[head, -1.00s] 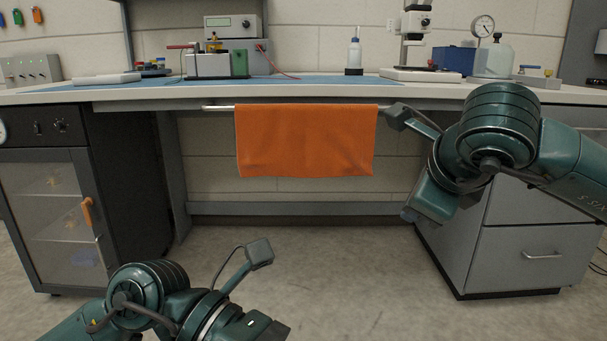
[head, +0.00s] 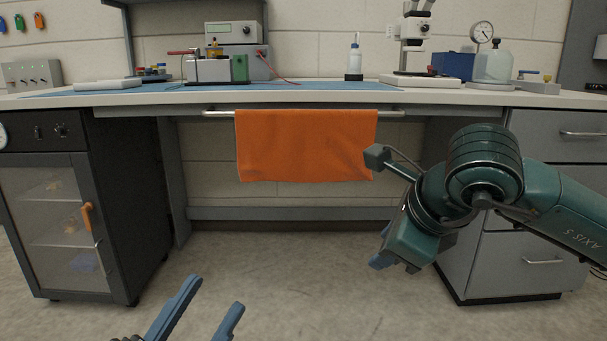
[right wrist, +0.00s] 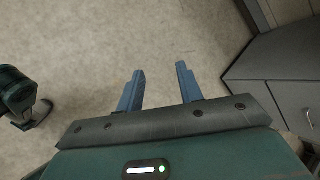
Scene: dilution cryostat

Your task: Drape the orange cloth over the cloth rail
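The orange cloth (head: 305,147) hangs over the cloth rail (head: 217,113) under the front edge of the bench, its front face spread flat and its lower edge hanging free. The rail's ends show on both sides of the cloth. My left gripper (head: 205,305) is low in the head view, well below the cloth, with its two blue fingers apart and nothing between them. My right gripper (head: 382,262) is below and to the right of the cloth, apart from it. In the right wrist view its two blue fingers (right wrist: 160,85) are apart, with only floor between them.
The bench top (head: 420,95) carries instruments, a bottle (head: 354,62) and a microscope stand. A dark glass-fronted cabinet (head: 55,215) stands at left, grey drawers (head: 530,262) at right. The floor between them is clear.

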